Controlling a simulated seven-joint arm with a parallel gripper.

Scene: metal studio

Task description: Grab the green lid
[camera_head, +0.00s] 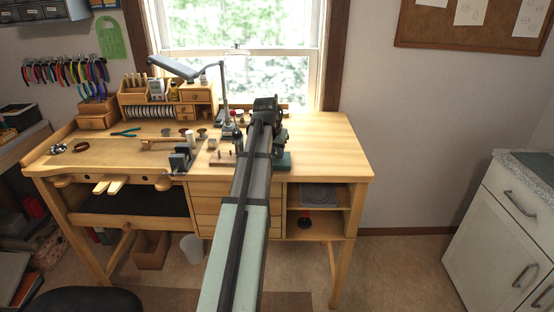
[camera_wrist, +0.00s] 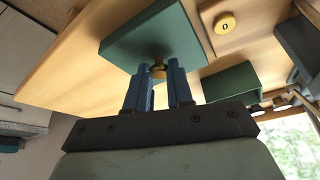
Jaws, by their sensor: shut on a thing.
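The green lid (camera_wrist: 150,36) is a flat square slab with a small brass-coloured knob at its middle, seen close up in the wrist view. My gripper (camera_wrist: 158,78) has its two blue fingers shut on the lid by this knob. A green box (camera_wrist: 232,84) stands beside the lid, apart from it in the picture. Whether the lid touches the wooden tabletop (camera_wrist: 75,60) or hangs above it, I cannot tell. In the head view my arm covers most of this spot, and the fingers are hidden.
The wooden workbench (camera_head: 325,145) is clear on its right side. A desk lamp (camera_head: 222,90), a small drawer unit (camera_head: 196,98) and small tools stand left of my arm. A yellow disc (camera_wrist: 225,23) on a wooden block is close to the lid.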

